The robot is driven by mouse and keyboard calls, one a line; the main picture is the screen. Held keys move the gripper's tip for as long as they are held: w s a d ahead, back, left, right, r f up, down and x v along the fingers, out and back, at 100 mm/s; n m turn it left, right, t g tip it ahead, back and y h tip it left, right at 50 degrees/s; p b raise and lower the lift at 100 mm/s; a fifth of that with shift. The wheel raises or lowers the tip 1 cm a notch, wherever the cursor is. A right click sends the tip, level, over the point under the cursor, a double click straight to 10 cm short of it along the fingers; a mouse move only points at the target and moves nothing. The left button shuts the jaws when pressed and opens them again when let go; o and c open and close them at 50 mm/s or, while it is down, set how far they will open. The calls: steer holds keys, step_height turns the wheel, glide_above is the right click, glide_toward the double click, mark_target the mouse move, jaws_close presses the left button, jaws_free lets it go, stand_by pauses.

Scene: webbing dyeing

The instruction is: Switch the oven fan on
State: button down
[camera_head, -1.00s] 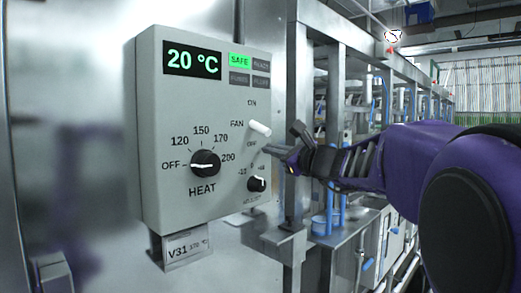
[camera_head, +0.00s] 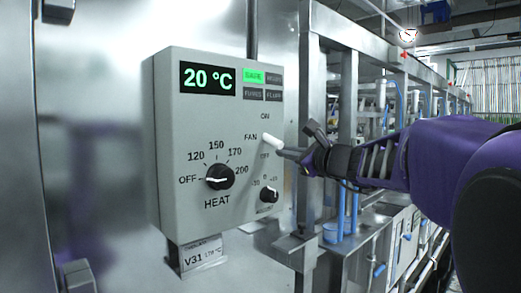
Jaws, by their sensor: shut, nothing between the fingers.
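The grey control box (camera_head: 180,215) hangs on a metal wall. Its fan switch (camera_head: 271,142) is a short white lever between the ON label above and the OFF label below, sticking out and slanting down to the right. My gripper (camera_head: 284,152) is shut and empty, its tip just below and right of the lever's end. I cannot tell whether they touch. The display (camera_head: 208,79) reads 20 °C, and the SAFE lamp (camera_head: 254,76) is lit green; the other lamps are dark.
The heat knob (camera_head: 219,177) points to OFF. A smaller knob (camera_head: 268,194) sits below the fan switch. A V31 tag (camera_head: 198,255) hangs under the box. A steel frame (camera_head: 308,100) stands close at the right, behind my gripper.

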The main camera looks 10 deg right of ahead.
steer(key=shift+r+p, duration=0.25)
steer(key=shift+p, duration=0.05)
steer(key=shift+s+d+r+g+p, duration=0.1)
steer(key=shift+s+r+g+p, duration=0.05)
steer(key=shift+r+p, duration=0.4)
steer(key=shift+s+d+r+g+p, duration=0.1)
steer(key=shift+s+r+g+p, duration=0.05)
steer(key=shift+r+p, duration=0.35)
steer(key=shift+f, duration=0.15)
